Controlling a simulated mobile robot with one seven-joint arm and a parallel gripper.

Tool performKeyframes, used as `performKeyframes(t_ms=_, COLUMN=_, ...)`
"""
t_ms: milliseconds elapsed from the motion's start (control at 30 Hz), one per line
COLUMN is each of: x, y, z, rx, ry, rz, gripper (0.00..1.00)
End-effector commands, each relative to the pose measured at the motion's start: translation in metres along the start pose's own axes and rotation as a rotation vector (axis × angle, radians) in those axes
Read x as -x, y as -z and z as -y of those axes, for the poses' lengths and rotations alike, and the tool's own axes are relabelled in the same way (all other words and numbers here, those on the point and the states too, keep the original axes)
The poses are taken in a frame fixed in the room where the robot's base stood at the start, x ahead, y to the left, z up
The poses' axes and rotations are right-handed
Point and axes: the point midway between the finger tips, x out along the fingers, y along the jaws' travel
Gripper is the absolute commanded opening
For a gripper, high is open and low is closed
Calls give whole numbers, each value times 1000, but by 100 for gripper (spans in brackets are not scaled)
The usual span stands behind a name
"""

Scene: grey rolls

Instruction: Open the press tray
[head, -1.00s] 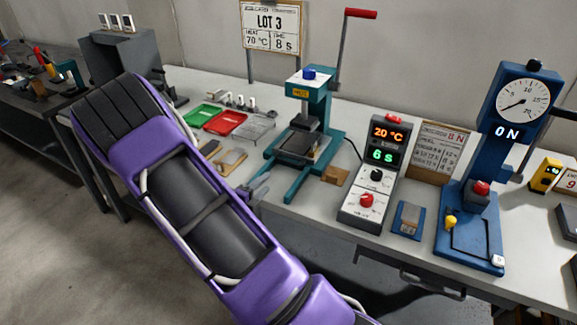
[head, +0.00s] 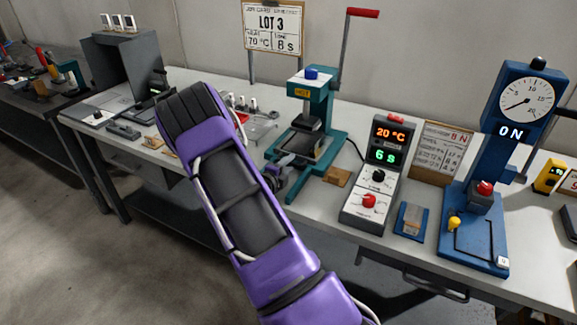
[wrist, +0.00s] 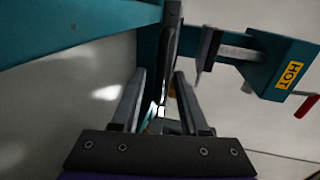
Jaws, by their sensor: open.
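The teal press (head: 318,92) stands on the bench, with a raised lever ending in a red grip and a yellow HOT label. Its tray (head: 320,148), a dark plate with a pale edge, lies low in the press frame beneath the press head. My gripper (head: 281,168) is at the front left of the press base, close to the tray's front. In the wrist view my gripper (wrist: 160,78) is open, with its two fingers apart. The dark tray (wrist: 172,42) shows nearly edge-on just beyond the fingertips; whether they touch it I cannot tell. My arm hides part of the bench.
A controller box (head: 376,170) reading 20 °C and 6 s stands right of the press. A small brown block (head: 337,177) lies between them. A blue force gauge stand (head: 487,180) is farther right. A wire rack (head: 262,128) lies left of the press.

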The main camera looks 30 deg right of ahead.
Motion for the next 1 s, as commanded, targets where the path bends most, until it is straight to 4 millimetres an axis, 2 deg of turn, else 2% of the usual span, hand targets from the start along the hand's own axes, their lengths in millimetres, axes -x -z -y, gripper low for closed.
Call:
performKeyframes(t_ms=133, x=0, y=0, z=0, rx=0, ry=0, rz=0, gripper=42)
performKeyframes(t_ms=367, x=0, y=0, z=0, rx=0, ry=0, rz=0, gripper=1)
performKeyframes(t_ms=1000, x=1, y=0, z=0, rx=-1, ry=0, rz=0, gripper=0)
